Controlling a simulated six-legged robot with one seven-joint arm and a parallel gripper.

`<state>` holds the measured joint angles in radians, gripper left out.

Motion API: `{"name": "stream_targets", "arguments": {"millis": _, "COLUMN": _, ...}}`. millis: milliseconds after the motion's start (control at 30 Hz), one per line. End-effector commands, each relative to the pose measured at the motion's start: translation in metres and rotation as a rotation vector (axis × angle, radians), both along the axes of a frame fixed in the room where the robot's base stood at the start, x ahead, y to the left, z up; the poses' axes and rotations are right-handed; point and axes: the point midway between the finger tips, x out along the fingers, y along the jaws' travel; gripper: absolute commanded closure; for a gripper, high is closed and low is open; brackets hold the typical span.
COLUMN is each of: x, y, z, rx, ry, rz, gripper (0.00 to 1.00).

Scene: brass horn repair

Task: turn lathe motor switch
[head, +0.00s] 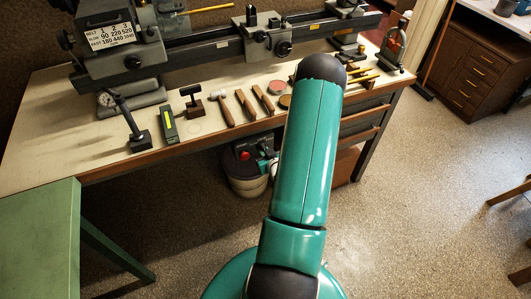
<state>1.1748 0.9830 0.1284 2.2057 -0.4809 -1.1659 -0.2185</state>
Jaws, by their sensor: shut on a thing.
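A grey metal lathe (200,57) runs along the back of the workbench. Its headstock (147,60) is at the left and carries a white plate (110,33) with belt speeds. I cannot pick out the motor switch with certainty. My green arm rises from the bottom centre to a dark joint in front of the bench. My gripper is not visible, so what it holds or touches does not show.
A bucket (247,185) stands beneath. A green table (40,235) is at left. The floor at right is mostly clear.

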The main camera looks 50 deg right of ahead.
Motion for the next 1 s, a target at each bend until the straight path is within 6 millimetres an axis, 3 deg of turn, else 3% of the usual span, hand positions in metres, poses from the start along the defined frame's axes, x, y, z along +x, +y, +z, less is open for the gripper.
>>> {"name": "stream_targets", "arguments": {"millis": 600, "x": 0.0019, "y": 0.0041, "z": -0.0016, "rx": -0.39, "ry": 0.233, "rz": 0.004, "gripper": 1.0}}
{"name": "stream_targets", "arguments": {"millis": 1000, "x": 0.001, "y": 0.0036, "z": -0.0016, "rx": -0.518, "ry": 0.309, "rz": 0.001, "gripper": 1.0}}
